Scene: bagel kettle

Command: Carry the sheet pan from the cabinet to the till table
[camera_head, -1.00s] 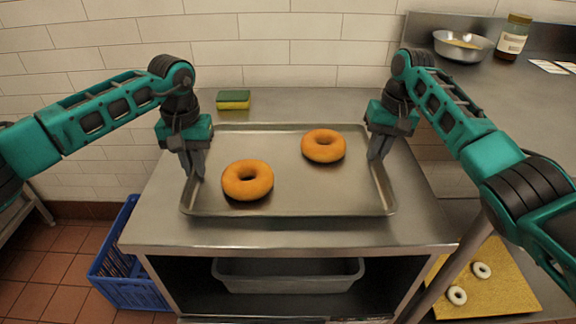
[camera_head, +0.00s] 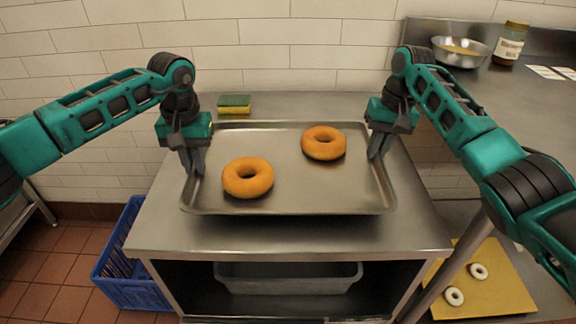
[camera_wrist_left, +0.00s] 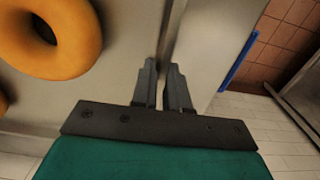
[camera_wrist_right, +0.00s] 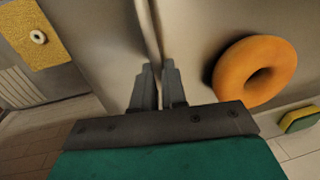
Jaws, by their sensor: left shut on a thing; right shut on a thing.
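The sheet pan (camera_head: 290,192) is a shallow grey metal tray, level, over the top of the steel cabinet (camera_head: 290,235). It appears to be slightly above the cabinet top, though the gap itself is hard to see. Two brown ring bagels lie on it, one at the front left (camera_head: 248,190) and one at the back right (camera_head: 309,155). My left gripper (camera_head: 192,168) is shut on the pan's left rim. My right gripper (camera_head: 376,152) is shut on its right rim. Both wrist views show the rim between the fingers. I cannot tell which surface is the till table.
A green and yellow sponge (camera_head: 234,105) lies on the cabinet behind the pan. A grey tub (camera_head: 288,277) sits on the shelf below. A blue crate (camera_head: 125,262) stands on the floor at left. A counter at right holds a metal bowl (camera_head: 451,58) and a jar (camera_head: 508,45).

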